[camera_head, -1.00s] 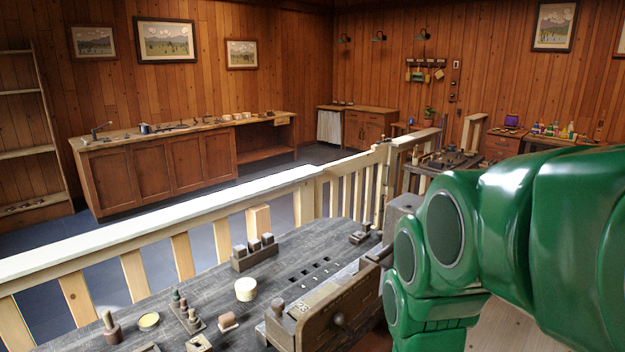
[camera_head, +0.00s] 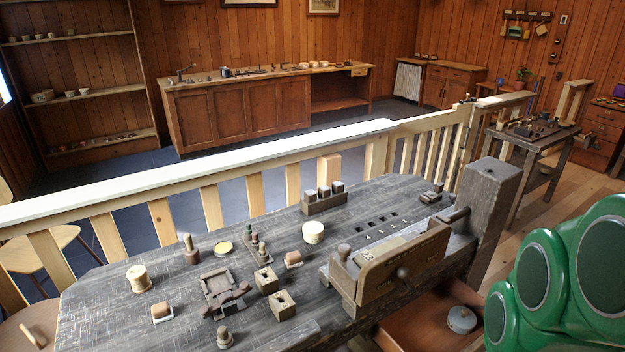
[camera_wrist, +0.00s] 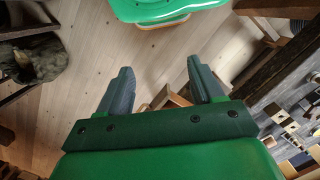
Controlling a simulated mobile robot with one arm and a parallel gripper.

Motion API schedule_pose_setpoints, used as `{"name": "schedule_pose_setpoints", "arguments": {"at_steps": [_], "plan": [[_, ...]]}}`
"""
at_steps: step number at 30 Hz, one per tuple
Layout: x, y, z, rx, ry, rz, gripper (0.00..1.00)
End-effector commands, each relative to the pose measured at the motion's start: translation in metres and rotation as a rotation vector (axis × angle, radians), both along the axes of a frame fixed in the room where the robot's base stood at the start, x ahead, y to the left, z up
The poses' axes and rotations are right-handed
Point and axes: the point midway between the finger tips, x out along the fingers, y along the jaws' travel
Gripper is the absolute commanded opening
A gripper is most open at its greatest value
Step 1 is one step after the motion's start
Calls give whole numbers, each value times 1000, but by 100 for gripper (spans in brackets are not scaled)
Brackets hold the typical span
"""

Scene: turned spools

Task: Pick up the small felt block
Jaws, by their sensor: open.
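Two small brown-topped blocks with pale undersides lie on the grey workbench (camera_head: 100,300) in the head view. One block (camera_head: 294,259) is right of the bench's middle, and the other block (camera_head: 161,312) is near the front left. I cannot tell which of them is the felt block. My gripper (camera_wrist: 160,66) shows in the wrist view with its two dark fingers wide apart and nothing between them. It is over the plank floor, off to the side of the bench. In the head view only my green arm shows at the lower right.
A wooden vise (camera_head: 390,262) stands at the bench's right end, above an open drawer (camera_head: 425,325) with a round grey item. Wooden cubes (camera_head: 283,304), a clamp-like tray (camera_head: 218,287) and a white spool (camera_head: 313,233) crowd the bench. A railing (camera_head: 260,165) runs behind it.

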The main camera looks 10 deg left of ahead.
Motion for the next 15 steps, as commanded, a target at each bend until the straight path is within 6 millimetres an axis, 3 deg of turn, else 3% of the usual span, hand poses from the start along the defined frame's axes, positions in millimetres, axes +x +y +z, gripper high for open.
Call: {"name": "schedule_pose_setpoints", "arguments": {"at_steps": [7, 15], "plan": [[17, 14, 2, 29, 15, -18, 66], [63, 58, 5, 107, 57, -80, 66]]}}
